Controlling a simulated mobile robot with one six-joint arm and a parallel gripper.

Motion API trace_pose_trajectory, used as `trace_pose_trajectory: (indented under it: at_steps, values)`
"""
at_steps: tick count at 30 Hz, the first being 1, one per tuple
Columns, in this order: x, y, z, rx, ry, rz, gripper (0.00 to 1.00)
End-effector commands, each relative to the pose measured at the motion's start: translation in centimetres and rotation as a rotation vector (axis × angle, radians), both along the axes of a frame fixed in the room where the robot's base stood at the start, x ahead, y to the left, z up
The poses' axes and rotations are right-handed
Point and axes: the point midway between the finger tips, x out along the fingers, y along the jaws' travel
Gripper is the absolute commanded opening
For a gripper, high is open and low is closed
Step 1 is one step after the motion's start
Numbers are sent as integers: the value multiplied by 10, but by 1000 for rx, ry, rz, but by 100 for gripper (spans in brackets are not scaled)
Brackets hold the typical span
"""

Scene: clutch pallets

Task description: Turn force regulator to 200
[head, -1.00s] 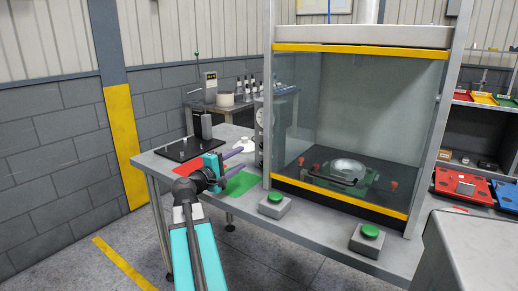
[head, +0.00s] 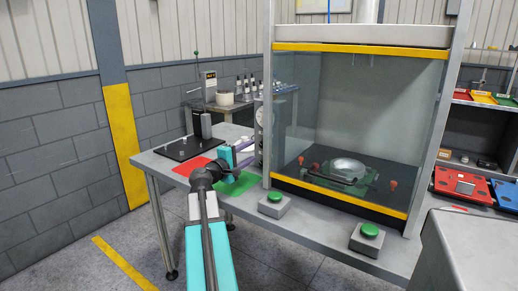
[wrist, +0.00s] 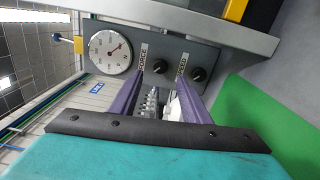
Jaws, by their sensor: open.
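The force regulator (wrist: 160,66) is a small black knob labelled FORCE on a grey control panel (wrist: 146,41) in the wrist view. My gripper (wrist: 163,82) has two purple fingers, open and empty, pointing at the panel. The FORCE knob appears between the fingertips, nearer the left one; I cannot tell how far off it is. In the head view my gripper (head: 248,151) is beside the press's left side, where the gauge (head: 261,117) shows edge-on.
A second black knob (wrist: 198,74), labelled SPEED, sits right of the FORCE knob. The glass-fronted press (head: 355,130) stands right of my gripper. Red (head: 192,166) and green (head: 236,184) mats lie on the table below. Two green buttons (head: 275,197) sit in front.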

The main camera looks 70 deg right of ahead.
Motion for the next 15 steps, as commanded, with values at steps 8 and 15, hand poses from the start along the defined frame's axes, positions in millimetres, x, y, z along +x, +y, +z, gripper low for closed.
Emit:
trace_pose_trajectory:
  at_steps: [8,15]
  values:
    - [-10,-37,0,1,0,-3,43]
    - [-16,-60,0,1,0,-3,43]
